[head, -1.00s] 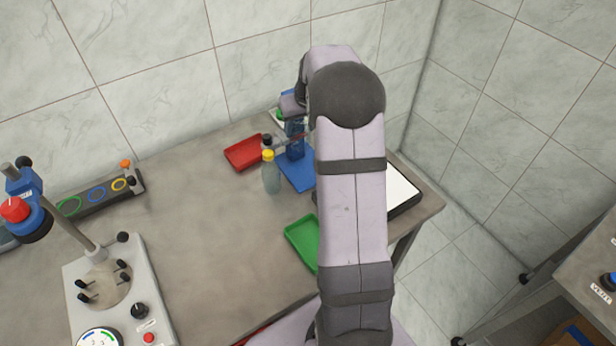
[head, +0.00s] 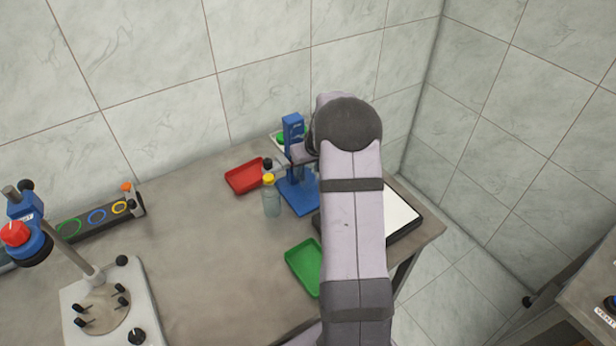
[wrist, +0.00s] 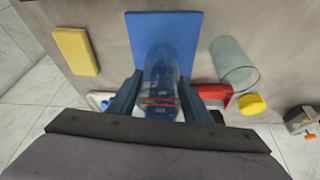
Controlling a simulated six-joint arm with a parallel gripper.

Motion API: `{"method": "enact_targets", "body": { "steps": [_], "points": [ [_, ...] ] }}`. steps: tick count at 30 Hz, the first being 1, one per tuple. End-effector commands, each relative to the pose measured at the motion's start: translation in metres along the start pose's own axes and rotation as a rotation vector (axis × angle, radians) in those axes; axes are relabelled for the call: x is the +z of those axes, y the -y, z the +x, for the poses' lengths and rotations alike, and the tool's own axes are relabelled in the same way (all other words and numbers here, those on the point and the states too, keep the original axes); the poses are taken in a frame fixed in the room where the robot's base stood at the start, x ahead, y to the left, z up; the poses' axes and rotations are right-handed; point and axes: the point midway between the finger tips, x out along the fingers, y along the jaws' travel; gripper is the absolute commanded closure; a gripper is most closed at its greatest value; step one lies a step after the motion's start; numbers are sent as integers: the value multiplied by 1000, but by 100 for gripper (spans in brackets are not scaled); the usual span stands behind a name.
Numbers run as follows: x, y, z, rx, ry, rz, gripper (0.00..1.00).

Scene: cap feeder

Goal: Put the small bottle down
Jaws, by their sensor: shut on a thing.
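My gripper (wrist: 160,103) is shut on the small bottle (wrist: 160,68), which is clear and sits between its two dark fingers in the wrist view. The blue base plate (wrist: 180,22) of the feeder stand lies behind the bottle in that view. I cannot tell whether the bottle touches it. In the head view the stand shows as a blue base (head: 299,203) with an upright blue column (head: 293,128). My arm and wrist hide most of the small bottle there.

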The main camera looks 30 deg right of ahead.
Motion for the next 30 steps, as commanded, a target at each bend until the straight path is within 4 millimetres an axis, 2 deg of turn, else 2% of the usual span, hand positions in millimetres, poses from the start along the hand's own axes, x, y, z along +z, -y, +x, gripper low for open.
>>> {"method": "enact_targets", "body": {
  "steps": [5, 13, 26, 27, 29, 30],
  "points": [
    [2, 0, 5, 0, 0, 0, 86],
    [13, 0, 32, 1, 0, 0, 86],
    [15, 0, 38, 2, -2, 0, 86],
    [16, 0, 37, 1, 0, 0, 48],
    [16, 0, 37, 1, 0, 0, 37],
    [16, 0, 37, 1, 0, 0, 37]
  ]
}}
